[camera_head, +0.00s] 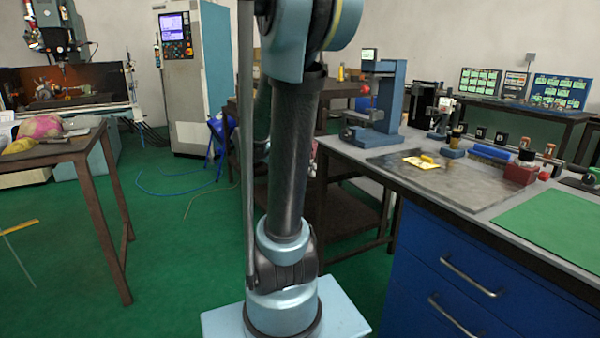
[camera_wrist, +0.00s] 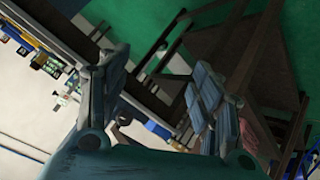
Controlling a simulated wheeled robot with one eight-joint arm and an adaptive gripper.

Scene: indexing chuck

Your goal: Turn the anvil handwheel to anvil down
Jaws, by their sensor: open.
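My gripper (camera_wrist: 155,70) shows in the wrist view, with its two fingers spread apart and nothing between them. It is outside the head view, where only my arm shows. A blue bench machine with a C-shaped frame (camera_head: 388,95) and a small display on top stands at the far left of the workbench. It may be the one that carries the anvil. I cannot make out the anvil handwheel in either view.
The workbench (camera_head: 440,195) on the right carries a grey plate, a yellow item, small instruments and a green mat (camera_head: 555,225) over blue drawers. A brown table (camera_head: 60,155) stands on the left.

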